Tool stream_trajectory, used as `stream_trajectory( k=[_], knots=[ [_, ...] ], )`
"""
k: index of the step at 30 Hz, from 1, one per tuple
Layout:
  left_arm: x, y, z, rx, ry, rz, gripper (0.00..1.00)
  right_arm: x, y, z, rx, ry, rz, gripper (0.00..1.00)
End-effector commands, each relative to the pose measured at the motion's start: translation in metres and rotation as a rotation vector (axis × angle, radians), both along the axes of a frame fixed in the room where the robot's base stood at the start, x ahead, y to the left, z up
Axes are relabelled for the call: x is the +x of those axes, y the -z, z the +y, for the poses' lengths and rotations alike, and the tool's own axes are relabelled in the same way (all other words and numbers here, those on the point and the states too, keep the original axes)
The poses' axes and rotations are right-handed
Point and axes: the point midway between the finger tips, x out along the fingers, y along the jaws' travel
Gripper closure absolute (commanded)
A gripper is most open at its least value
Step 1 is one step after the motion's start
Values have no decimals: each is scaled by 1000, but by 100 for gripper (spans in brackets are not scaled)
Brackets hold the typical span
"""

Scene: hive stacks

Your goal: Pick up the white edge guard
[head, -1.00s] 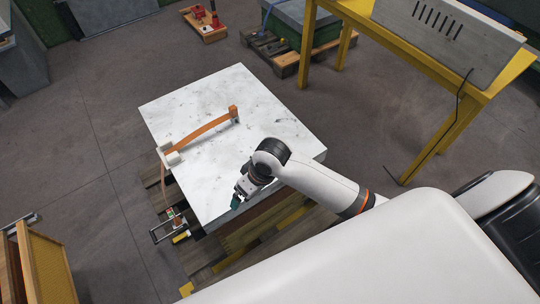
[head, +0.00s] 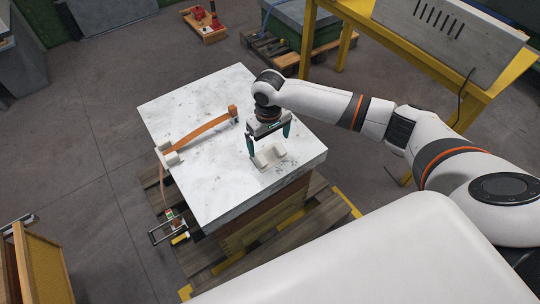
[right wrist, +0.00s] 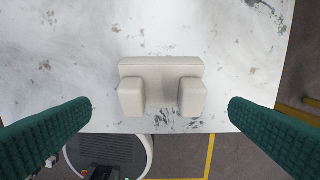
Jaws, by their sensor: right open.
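A white edge guard (head: 269,156) lies on the white speckled top (head: 215,185) of the hive stack, near its front right side. It also shows in the right wrist view (right wrist: 161,68), a pale bar with two blocks on its near side. My right gripper (head: 267,146) is just above it and open, with green fingers on either side. In the right wrist view its fingertips (right wrist: 160,104) are wide apart, with the guard lying between and slightly beyond them, untouched. My left gripper does not show.
An orange strap (head: 206,129) lies across the top's left part, running through another white guard (head: 169,156) at the left edge. A ratchet buckle (head: 170,226) hangs below. A yellow-framed table (head: 440,70) stands at back right.

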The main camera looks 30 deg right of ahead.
Motion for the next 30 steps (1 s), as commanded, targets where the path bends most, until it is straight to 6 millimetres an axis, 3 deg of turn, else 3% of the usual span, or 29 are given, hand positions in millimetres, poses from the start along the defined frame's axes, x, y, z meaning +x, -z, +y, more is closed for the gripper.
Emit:
stream_trajectory(
  k=[5,14,23,29,30],
  knots=[
    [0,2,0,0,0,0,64,0,13,-1,-1,-1,1,0],
    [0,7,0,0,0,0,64,1,55,-2,0,-1,0,0],
    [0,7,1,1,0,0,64,1,59,-2,-1,-3,-1,0],
    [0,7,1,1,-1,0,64,1,59,-2,-1,-2,-1,33],
    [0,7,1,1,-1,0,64,2,59,-2,0,-2,-2,34]
  ],
)
